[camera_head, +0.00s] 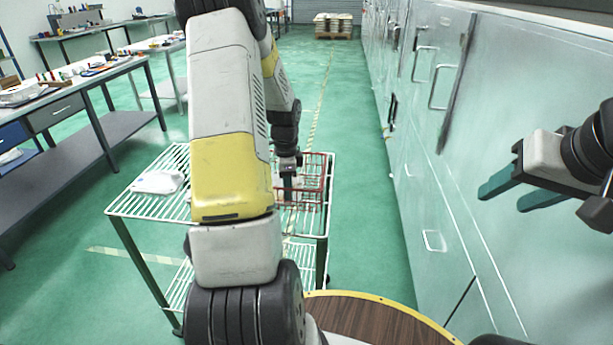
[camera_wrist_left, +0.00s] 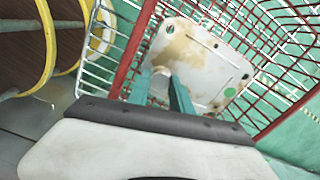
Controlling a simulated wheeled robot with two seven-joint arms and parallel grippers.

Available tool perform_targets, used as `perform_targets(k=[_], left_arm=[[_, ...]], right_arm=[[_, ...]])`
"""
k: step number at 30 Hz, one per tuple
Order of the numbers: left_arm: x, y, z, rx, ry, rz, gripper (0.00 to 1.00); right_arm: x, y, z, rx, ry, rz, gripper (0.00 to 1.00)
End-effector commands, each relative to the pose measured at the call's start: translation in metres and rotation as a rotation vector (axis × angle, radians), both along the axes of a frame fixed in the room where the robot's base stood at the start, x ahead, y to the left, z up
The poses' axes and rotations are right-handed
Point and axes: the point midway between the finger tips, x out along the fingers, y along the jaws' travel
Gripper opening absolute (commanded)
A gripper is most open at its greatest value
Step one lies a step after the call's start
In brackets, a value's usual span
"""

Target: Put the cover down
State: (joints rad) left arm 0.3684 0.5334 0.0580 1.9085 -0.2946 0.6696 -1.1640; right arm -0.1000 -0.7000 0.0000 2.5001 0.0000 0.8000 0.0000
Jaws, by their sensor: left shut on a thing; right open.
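The cover (camera_wrist_left: 200,65) is a pale, flat casting with brown stains, several holes and a green dot, seen in the left wrist view. My left gripper (camera_wrist_left: 168,77) is shut on its near edge. The cover is within the outline of a red-edged wire basket (camera_wrist_left: 129,62); I cannot tell whether it touches the bottom. In the head view, my left gripper (camera_head: 287,192) is at the basket (camera_head: 318,172), and my own arm hides part of it. My right gripper (camera_head: 508,194) is open and empty at the right, in front of the pale cabinets.
The basket stands on a white wire-shelf cart (camera_head: 135,207), with a white object (camera_head: 158,182) at its left. Pale cabinets (camera_head: 440,160) line the right side. Workbenches (camera_head: 75,85) stand at the left. Green floor between cart and cabinets is clear.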

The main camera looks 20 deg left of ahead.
Motion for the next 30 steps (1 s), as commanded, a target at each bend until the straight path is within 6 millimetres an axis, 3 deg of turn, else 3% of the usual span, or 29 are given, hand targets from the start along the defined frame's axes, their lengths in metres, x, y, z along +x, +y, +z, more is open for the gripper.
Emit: perform_targets(k=[3, 4, 7, 20, 30], left_arm=[[0.0, 0.0, -0.002, 0.0, -0.001, 0.0, 0.0], [0.0, 0.0, -0.002, 0.0, 0.0, 0.0, 0.28], [0.0, 0.0, -0.002, 0.0, 0.0, 0.0, 0.48], [0.001, 0.0, 0.007, 0.001, -0.003, 0.0, 0.48], [0.001, 0.001, 0.075, 0.002, -0.006, 0.001, 0.48]], right_arm=[[0.0, 0.0, 0.0, 0.0, 0.0, 0.0, 0.48], [0.0, 0.0, 0.0, 0.0, 0.0, 0.0, 0.48], [0.0, 0.0, 0.0, 0.0, 0.0, 0.0, 0.48], [0.0, 0.0, 0.0, 0.0, 0.0, 0.0, 0.48], [0.0, 0.0, 0.0, 0.0, 0.0, 0.0, 0.48]])
